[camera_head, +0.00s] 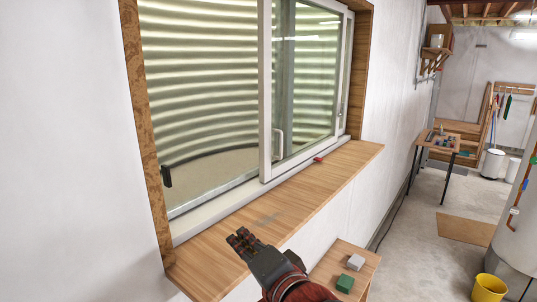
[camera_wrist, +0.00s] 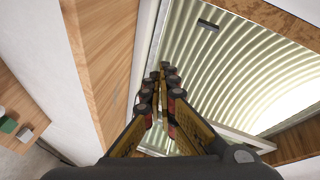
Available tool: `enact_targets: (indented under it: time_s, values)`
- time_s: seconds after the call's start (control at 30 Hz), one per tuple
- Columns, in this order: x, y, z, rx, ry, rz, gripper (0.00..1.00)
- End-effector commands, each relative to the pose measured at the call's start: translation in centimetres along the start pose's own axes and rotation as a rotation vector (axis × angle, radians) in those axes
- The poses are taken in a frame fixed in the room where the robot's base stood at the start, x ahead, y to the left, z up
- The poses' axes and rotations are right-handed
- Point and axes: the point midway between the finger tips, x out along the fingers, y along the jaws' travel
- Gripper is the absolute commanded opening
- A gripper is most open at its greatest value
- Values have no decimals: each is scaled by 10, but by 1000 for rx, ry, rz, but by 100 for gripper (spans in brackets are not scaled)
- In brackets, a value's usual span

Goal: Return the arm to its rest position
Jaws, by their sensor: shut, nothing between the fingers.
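My gripper (camera_head: 241,238) is shut and empty in the head view, above the wooden window sill (camera_head: 325,172) near its front edge. Its dark jointed fingers point up and to the left, toward the window. In the wrist view my gripper (camera_wrist: 162,75) shows its two rows of finger joints close together, with nothing held between them. The sill (camera_wrist: 108,60) runs along the left of that view. My red arm enters the head view from the bottom edge; the rest of it is out of view.
A sliding window (camera_head: 265,100) stands behind the sill, with a small red object (camera_head: 318,159) on the sill. Below right is a small wooden table (camera_head: 330,265) with a green block (camera_head: 345,283) and a grey block (camera_head: 355,261). A yellow bucket (camera_head: 489,288) stands on the floor.

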Motion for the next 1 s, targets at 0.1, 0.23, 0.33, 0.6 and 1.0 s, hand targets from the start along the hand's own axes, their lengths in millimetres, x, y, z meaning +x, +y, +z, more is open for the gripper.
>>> enact_targets:
  time_s: [0.1,0.23,0.33,0.6,1.0]
  values:
    - [-2,29,5,-129,-21,97,0]
    - [-14,70,11,-326,-77,237,0]
    - [-36,117,14,-512,-155,377,0]
    - [-131,244,18,-870,-477,690,0]
    - [-224,334,13,-816,-544,860,0]
